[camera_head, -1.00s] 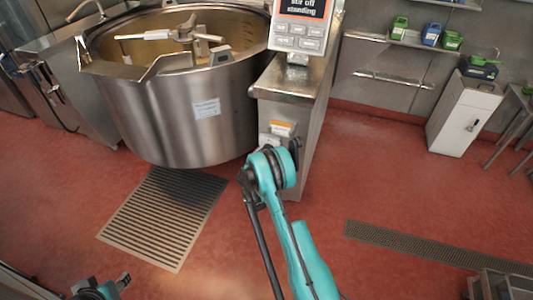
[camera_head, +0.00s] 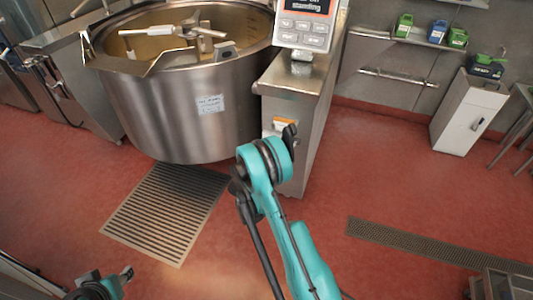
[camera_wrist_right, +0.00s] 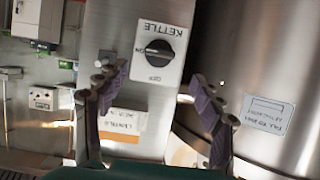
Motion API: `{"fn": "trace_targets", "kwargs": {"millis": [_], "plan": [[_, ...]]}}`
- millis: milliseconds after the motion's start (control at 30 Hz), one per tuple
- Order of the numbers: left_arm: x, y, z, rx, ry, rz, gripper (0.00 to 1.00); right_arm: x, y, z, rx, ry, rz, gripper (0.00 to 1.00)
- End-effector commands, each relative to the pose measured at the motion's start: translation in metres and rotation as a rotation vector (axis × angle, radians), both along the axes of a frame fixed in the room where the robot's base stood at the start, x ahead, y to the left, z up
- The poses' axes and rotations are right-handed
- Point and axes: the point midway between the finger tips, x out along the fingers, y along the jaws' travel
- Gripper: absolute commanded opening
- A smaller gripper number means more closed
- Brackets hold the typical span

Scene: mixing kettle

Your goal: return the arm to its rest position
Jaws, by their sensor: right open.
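My right arm (camera_head: 305,262) reaches up from the bottom of the head view to the front of the kettle's control column (camera_head: 300,95). Its gripper (camera_head: 290,136) is mostly hidden behind the teal wrist there. In the right wrist view the two fingers of the gripper (camera_wrist_right: 153,100) are spread apart with nothing between them. Beyond them is the column's front with a black rotary knob (camera_wrist_right: 159,53) on a white KETTLE plate, seen upside down. The fingers look clear of the knob. My left gripper (camera_head: 118,282) is at the bottom left of the head view, partly cut off.
The large steel kettle (camera_head: 175,120) with a mixing arm stands left of the column. Below it is a floor grate (camera_head: 165,215). A white cabinet (camera_head: 468,115) and a wall shelf (camera_head: 425,38) are at the right. Red floor between is clear.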

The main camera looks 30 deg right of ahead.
Motion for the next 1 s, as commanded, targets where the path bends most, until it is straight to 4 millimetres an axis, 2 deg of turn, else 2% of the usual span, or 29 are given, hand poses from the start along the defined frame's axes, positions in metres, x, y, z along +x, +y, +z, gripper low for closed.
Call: {"fn": "trace_targets", "kwargs": {"millis": [200, 767, 867, 1000], "plan": [[0.0, 0.0, 0.0, 0.0, 0.0, 0.0, 0.4, -0.012, 0.014, 0.008, 0.001, -0.001, 0.001, 0.67], [0.0, 0.0, 0.0, 0.0, 0.0, 0.0, 0.4, -0.013, 0.015, 0.01, 0.002, 0.002, 0.001, 0.67], [0.0, 0.0, 0.0, 0.0, 0.0, 0.0, 0.4, -0.014, 0.018, 0.023, 0.009, 0.024, 0.014, 0.67], [0.0, 0.0, 0.0, 0.0, 0.0, 0.0, 0.4, -0.023, 0.03, 0.061, 0.037, 0.096, 0.061, 0.67]]}}
